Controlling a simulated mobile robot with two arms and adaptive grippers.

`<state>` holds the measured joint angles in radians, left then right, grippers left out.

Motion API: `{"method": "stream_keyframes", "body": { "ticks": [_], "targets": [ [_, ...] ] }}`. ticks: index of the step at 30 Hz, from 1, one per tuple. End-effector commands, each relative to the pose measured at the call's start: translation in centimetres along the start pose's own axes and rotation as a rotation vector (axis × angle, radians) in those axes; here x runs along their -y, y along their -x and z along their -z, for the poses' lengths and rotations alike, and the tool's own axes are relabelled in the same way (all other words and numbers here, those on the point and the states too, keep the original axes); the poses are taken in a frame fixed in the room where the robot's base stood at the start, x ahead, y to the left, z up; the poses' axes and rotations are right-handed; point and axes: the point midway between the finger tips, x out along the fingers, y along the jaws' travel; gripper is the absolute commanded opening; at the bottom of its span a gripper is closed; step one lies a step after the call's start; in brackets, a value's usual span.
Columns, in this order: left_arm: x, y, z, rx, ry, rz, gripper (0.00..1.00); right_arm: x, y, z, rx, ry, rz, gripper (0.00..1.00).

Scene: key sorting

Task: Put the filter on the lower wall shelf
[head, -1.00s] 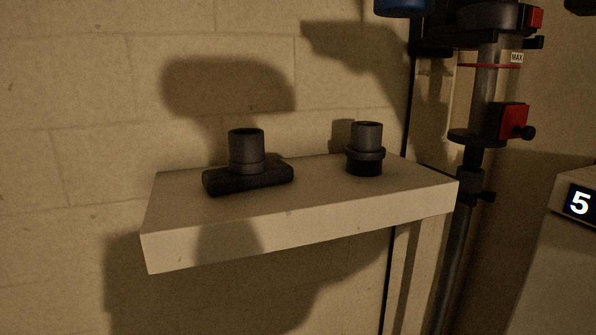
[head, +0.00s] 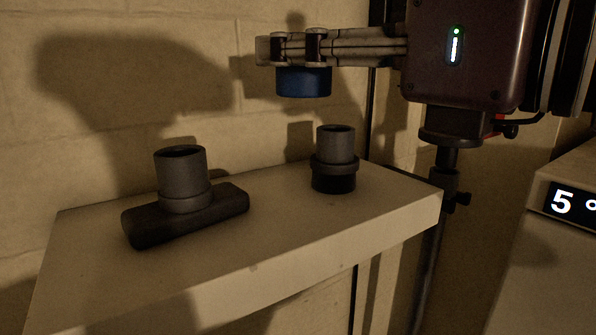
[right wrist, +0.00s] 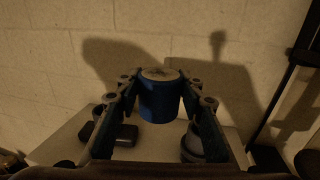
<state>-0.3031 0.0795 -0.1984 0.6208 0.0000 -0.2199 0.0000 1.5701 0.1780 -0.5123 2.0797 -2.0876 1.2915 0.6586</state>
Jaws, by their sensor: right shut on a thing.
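My right gripper (head: 290,48) comes in from the right in the head view, above the shelf. It is shut on a blue cylinder, the filter (head: 303,82), whose lower part shows below the fingers. In the right wrist view the filter (right wrist: 160,98) sits upright between the two fingers, with a pale top. The wall shelf (head: 300,230) is a pale slab on the brick wall. The filter is in the air above it, apart from its surface. Whether this is the lower shelf cannot be told. My left gripper is not in view.
A dark fitting with a wide flat base (head: 183,190) stands on the shelf's left part. A dark ringed fitting (head: 334,160) stands at the back right, near the filter. Bare shelf lies between and in front of them. A pole (head: 440,190) and a box with a display (head: 570,200) are at right.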

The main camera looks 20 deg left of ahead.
Motion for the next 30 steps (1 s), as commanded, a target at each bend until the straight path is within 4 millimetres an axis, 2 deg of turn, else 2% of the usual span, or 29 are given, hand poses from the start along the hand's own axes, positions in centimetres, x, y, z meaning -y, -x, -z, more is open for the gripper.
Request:
{"method": "stream_keyframes", "body": {
  "ticks": [1,3,9,14,22,30],
  "targets": [
    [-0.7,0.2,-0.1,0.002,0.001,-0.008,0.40,0.1,0.0,1.5,-0.003,-0.003,-0.001,0.12],
    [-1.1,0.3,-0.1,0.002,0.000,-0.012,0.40,0.0,0.0,3.3,-0.003,-0.004,-0.002,0.12],
    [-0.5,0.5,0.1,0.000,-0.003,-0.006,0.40,0.0,0.0,6.9,-0.001,-0.002,0.000,0.12],
    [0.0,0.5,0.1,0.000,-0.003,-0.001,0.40,0.0,0.0,8.1,-0.001,-0.001,0.000,0.12],
    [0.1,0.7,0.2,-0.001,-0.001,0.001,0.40,0.0,0.0,11.4,-0.002,-0.002,-0.001,0.12],
    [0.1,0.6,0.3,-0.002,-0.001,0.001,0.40,0.0,0.0,11.7,0.000,0.000,0.000,0.12]
  ]
}}
